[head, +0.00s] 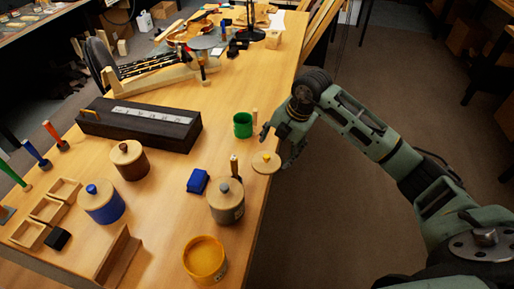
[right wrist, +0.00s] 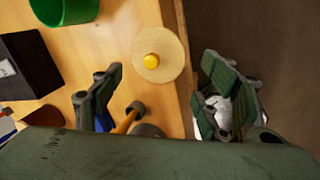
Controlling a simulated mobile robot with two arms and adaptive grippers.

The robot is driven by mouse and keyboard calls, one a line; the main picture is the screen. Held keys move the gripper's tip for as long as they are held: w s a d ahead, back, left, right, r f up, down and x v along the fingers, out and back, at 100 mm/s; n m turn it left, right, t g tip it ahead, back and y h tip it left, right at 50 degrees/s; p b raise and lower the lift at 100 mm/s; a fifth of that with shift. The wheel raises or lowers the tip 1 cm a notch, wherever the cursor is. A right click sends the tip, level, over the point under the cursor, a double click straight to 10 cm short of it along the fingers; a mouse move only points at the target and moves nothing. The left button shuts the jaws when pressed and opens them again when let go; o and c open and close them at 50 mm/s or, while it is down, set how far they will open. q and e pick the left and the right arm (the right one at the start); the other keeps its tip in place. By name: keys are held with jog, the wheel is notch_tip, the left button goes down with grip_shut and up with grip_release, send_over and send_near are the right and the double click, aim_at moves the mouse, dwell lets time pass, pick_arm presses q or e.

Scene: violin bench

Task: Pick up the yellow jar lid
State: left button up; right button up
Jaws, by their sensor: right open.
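The yellow jar lid (head: 265,162) is a round, light wooden disc with a yellow knob. It lies at the right edge of the bench in the head view. In the right wrist view the lid (right wrist: 172,65) is knob up, just beyond the fingertips and between their lines. My right gripper (head: 279,147) is open and empty beside the lid, and its spread fingers also show in the right wrist view (right wrist: 160,85). The open yellow jar (head: 205,261) stands at the front of the bench. My left gripper is out of view.
A green cup (head: 243,125) stands behind the lid. A long black box (head: 140,128) lies farther left. The bench edge drops off right of the lid.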

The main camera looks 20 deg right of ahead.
aim_at(270, 163)
jog(key=shift+w+f, duration=0.15)
jog(key=shift+f, duration=0.3)
jog(key=shift+s+a+f+p, duration=0.2)
jog(key=shift+f+p, duration=0.15)
jog(key=shift+f, duration=0.3)
jog(key=shift+s+a+f+p, duration=0.15)
jog(key=shift+f+p, duration=0.2)
jog(key=shift+f, duration=0.25)
jog(key=x, duration=0.2)
jog(key=shift+w+f, duration=0.35)
jog(key=shift+w, duration=0.05)
jog(key=shift+f, duration=0.3)
jog(key=shift+c, duration=0.2)
jog(key=c, duration=1.1)
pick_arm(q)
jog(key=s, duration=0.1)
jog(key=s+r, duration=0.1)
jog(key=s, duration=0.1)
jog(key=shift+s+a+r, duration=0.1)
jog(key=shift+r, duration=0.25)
pick_arm(e)
jog(key=shift+c, duration=0.3)
